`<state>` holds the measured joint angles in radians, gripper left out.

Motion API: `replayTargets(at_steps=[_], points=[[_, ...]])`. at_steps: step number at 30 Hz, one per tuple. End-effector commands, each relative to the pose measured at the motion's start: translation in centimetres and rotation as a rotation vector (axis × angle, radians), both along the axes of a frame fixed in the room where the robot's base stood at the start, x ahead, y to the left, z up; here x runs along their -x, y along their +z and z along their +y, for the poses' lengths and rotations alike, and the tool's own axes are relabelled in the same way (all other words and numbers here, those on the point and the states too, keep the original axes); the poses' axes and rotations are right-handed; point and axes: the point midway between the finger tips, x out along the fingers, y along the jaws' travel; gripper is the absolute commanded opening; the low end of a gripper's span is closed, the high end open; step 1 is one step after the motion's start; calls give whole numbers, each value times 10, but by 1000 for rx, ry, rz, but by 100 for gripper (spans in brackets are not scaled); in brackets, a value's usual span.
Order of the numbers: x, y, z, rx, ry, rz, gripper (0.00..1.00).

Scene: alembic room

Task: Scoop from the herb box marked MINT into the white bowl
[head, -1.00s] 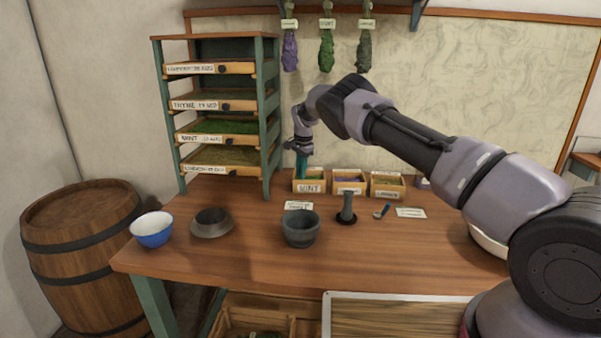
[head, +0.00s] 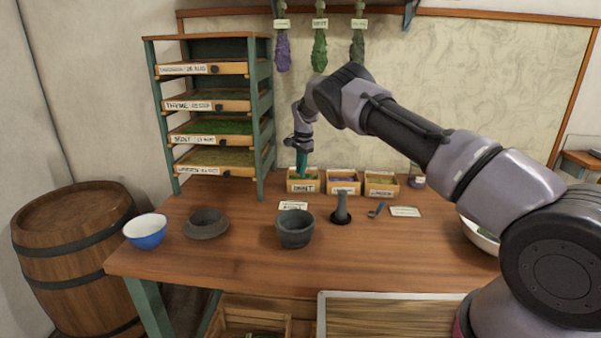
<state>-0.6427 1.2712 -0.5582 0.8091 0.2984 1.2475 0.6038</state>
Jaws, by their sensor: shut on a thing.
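The small wooden herb box marked MINT (head: 305,187) stands at the back of the table, leftmost of a row of boxes. My gripper (head: 302,149) is above it, pointing down, shut on a teal scoop (head: 303,164). The scoop's lower end reaches into the top of the MINT box; its tip is hidden, so I cannot tell whether it holds herb.
A blue bowl with white inside (head: 146,231), a grey dish (head: 206,224), a mortar (head: 295,229) and a pestle (head: 341,207) stand along the table. Two more herb boxes (head: 381,185) are right of MINT. A drawer rack (head: 265,120) stands close on the left.

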Motion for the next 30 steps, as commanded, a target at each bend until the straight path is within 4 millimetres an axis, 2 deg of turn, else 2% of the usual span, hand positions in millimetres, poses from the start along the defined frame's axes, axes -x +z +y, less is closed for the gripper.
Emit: replayTargets(at_steps=[21, 30], points=[[0, 65, 0, 0, 0, 0, 0], [0, 72, 0, 1, 0, 1, 0]])
